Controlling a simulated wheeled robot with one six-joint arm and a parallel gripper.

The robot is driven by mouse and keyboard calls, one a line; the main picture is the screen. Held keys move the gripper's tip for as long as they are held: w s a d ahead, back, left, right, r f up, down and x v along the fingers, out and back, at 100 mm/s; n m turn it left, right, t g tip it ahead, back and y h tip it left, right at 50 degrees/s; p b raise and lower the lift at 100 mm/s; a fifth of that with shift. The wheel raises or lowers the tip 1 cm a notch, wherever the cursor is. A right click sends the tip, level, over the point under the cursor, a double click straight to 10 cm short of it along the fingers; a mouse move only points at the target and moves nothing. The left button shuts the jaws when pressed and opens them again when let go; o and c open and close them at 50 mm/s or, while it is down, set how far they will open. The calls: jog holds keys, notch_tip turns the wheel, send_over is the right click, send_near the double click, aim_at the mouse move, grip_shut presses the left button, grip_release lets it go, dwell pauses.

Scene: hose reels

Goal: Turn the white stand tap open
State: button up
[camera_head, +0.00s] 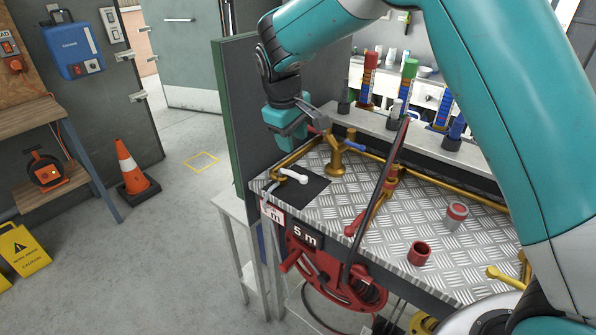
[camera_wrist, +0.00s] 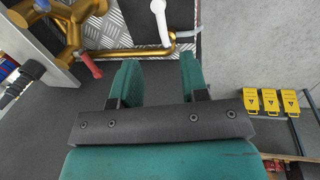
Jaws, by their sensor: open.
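The white stand tap (camera_head: 293,175) has a white lever handle. It sits on a dark square at the near left corner of the metal bench. In the wrist view the white lever (camera_wrist: 160,20) stands at the top, above a brass pipe (camera_wrist: 130,52). My gripper (camera_head: 289,135) is open and empty, above and behind the white tap, close to the dark panel. In the wrist view its two teal fingers (camera_wrist: 158,72) are apart, with a gap between them and the white lever beyond their tips. Nothing touches the lever that I can see.
A brass tap with a blue handle (camera_head: 355,146) stands right of the white one. A dark hose (camera_head: 378,195) crosses the bench. A red cup (camera_head: 420,253) and a grey-red cylinder (camera_head: 456,214) stand on it. A green-edged panel (camera_head: 235,110) stands left of the bench.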

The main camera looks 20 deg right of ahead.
aim_at(299, 176)
jog(key=f, duration=0.3)
jog(key=w+d+f+p, duration=0.1)
jog(key=f, duration=0.3)
jog(key=d+f+p, duration=0.1)
jog(key=f, duration=0.3)
jog(key=shift+w+f, duration=0.15)
jog(key=shift+f, duration=0.05)
grip_shut()
